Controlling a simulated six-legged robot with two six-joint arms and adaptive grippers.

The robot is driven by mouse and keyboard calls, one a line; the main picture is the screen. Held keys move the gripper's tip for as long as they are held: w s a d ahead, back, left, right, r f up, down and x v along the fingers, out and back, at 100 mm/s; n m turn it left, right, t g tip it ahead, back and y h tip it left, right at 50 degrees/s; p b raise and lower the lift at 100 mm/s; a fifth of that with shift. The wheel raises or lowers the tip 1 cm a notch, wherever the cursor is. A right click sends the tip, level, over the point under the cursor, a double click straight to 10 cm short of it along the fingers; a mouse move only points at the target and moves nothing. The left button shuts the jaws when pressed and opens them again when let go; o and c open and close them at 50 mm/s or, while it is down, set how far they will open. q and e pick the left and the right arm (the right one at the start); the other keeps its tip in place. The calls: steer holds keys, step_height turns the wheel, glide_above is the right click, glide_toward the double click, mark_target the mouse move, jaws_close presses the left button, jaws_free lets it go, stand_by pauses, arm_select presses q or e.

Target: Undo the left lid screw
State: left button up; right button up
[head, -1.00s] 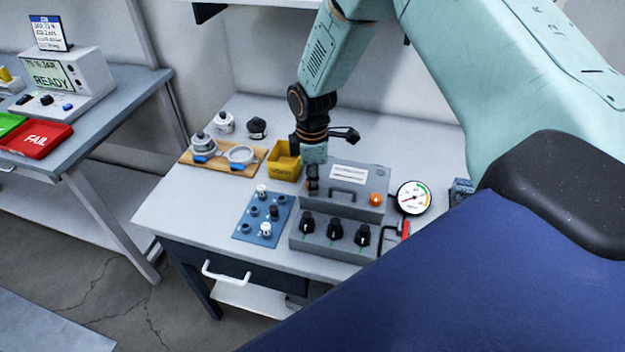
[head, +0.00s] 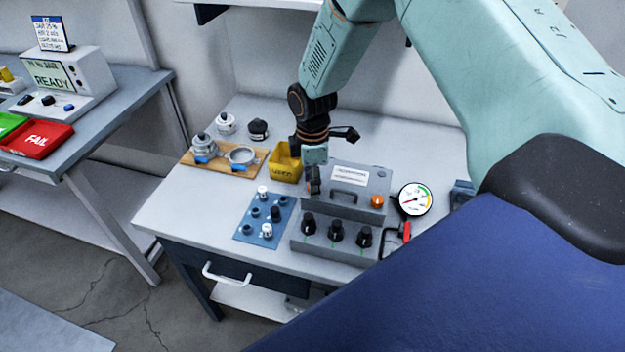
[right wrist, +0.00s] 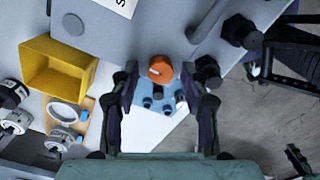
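The grey box lid (head: 350,209) has a handle and a white label in the head view. An orange screw (head: 377,201) sits at the lid's right end. Another orange screw, the left one (right wrist: 160,69), shows in the right wrist view at the lid's edge; in the head view my gripper hides it. My right gripper (head: 315,188) points down over the lid's left end. In the right wrist view its dark fingers (right wrist: 161,76) are apart, one on each side of the left screw, with gaps visible. Contact is not visible. My left gripper is out of view.
Black knobs (head: 336,233) line the box front. A yellow bin (head: 284,170) stands close behind and left of the gripper. A blue peg board (head: 250,232), a wooden tray (head: 187,158) and a gauge (head: 414,199) are nearby. The bench's front left is clear.

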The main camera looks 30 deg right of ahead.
steer(key=shift+d, duration=0.1)
steer(key=shift+r, duration=0.15)
step_height(320, 180, up, 12)
stand_by(0.5)
steer(key=shift+s, duration=0.1)
steer(key=shift+f, duration=0.25)
